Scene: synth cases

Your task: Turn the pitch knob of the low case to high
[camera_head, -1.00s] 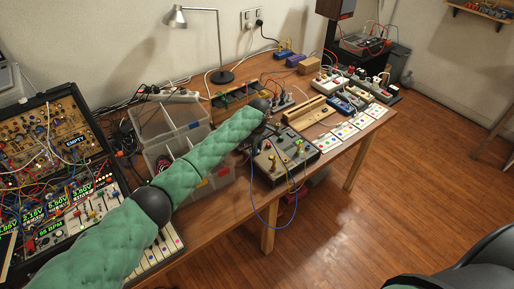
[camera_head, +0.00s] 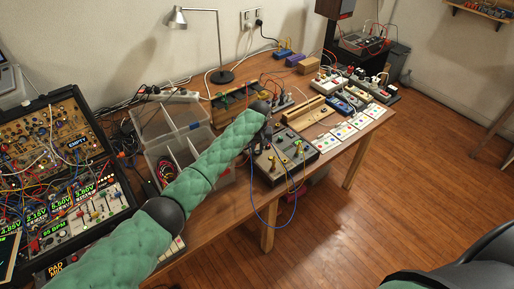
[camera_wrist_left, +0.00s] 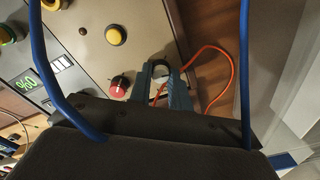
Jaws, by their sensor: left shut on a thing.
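The low case (camera_head: 298,160) is a flat grey panel with yellow knobs near the bench's front edge. My left gripper (camera_head: 262,143) reaches over its left part, mostly hidden by my own arm. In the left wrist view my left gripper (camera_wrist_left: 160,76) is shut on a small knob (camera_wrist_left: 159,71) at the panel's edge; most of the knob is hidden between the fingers. A red knob (camera_wrist_left: 119,87) sits just left of the fingers, and a yellow knob (camera_wrist_left: 116,35) lies farther up. I cannot read which label belongs to the gripped knob. My right gripper is out of view.
Blue cables (camera_wrist_left: 45,70) cross close to the wrist, and an orange cable (camera_wrist_left: 219,62) loops beside the fingers. A large synth case (camera_head: 60,165) stands at left. Cards (camera_head: 345,130) lie right of the low case.

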